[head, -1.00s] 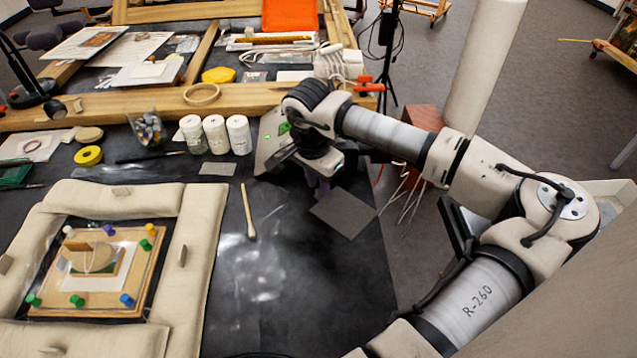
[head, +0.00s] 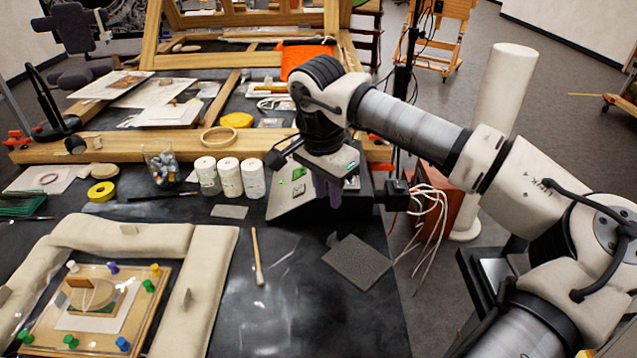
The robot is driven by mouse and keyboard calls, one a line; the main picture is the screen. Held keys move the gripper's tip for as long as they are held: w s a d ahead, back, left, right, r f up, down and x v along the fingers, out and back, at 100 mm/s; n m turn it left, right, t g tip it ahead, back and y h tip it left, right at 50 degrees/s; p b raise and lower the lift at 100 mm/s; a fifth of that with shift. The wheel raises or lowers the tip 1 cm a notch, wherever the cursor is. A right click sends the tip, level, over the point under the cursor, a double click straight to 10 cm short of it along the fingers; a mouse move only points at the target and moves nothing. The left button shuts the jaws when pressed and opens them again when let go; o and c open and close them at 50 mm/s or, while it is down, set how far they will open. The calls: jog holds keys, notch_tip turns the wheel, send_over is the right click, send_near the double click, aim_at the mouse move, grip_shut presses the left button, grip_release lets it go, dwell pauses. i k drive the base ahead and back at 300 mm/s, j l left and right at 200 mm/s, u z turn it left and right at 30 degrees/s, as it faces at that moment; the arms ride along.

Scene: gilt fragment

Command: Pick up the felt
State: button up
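A flat dark grey square (head: 357,262), which looks like the felt, lies on the black tabletop (head: 300,310) near its right edge. My gripper (head: 328,188) points down above the table, behind the grey square and apart from it. A purple shape shows under the gripper body. I cannot tell whether it is part of the fingers or something between or behind them. The fingertips are not clear enough to show whether they are open.
A white panel (head: 284,192) stands just left of my gripper. Three white-capped jars (head: 229,178) stand further left. A wooden stick (head: 257,257) lies in front. Padded cushions (head: 205,290) surround a pinned board (head: 140,318) at left. White cables (head: 432,212) hang at the right.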

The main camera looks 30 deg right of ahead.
aim_at(352, 257)
jog(key=k+j, duration=0.25)
jog(key=k, duration=0.2)
jog(key=k+j, duration=0.3)
jog(key=k, duration=0.2)
